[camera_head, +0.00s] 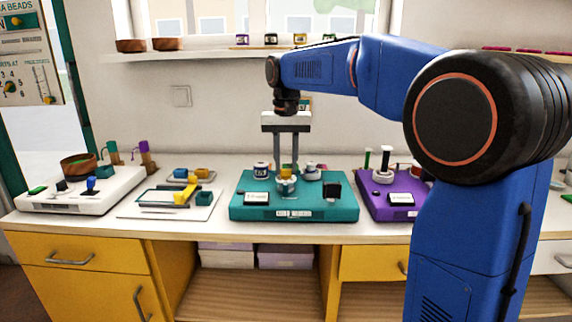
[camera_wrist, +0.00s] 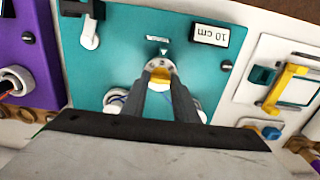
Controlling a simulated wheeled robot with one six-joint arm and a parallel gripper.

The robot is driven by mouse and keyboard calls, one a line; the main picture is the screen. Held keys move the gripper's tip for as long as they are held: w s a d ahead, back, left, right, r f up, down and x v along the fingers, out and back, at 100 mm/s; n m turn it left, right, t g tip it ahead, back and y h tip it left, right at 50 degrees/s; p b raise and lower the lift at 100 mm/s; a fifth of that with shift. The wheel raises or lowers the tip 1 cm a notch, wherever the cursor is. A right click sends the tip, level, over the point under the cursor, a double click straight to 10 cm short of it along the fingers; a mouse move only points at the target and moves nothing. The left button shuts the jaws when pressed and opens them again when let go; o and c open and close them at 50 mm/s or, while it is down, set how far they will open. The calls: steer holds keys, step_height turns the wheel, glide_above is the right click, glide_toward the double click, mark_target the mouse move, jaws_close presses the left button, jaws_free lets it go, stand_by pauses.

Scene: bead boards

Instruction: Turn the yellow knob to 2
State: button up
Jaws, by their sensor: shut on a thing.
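The yellow knob (camera_wrist: 161,74) stands on a pale round dial on the teal board (camera_wrist: 118,62), in the middle of the wrist view. My gripper (camera_wrist: 160,84) reaches down to it, its two grey fingers shut on the knob. In the head view my gripper (camera_head: 286,168) points straight down over the teal board (camera_head: 240,211), and the fingers largely hide the knob. Numbers on the dial are too small to read, so I cannot tell the setting.
A small display (camera_wrist: 210,35) reading "10 cm" and a white lever (camera_wrist: 90,32) sit on the teal board. Jars (camera_head: 261,170) stand behind the dial. A purple board (camera_head: 375,208) is right, and a white board with a yellow handle (camera_head: 184,197) is left.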

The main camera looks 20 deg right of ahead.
stand_by(0.3)
steer(key=o, duration=1.1)
steer(key=shift+c, duration=0.2)
step_height(320, 180, up, 18)
steer(key=shift+f, duration=0.25)
steer(key=s+d+f+n+t, duration=0.1)
steer(key=s+d+f+t, duration=0.1)
steer(key=s+f, duration=1.5)
steer(key=s+d+f+n+t, duration=0.2)
steer(key=s+d+f, duration=0.2)
steer(key=s+f, duration=1.3)
steer(key=shift+d+f+n+t, duration=0.3)
steer(key=shift+d+t, duration=0.05)
steer(key=shift+t, duration=0.05)
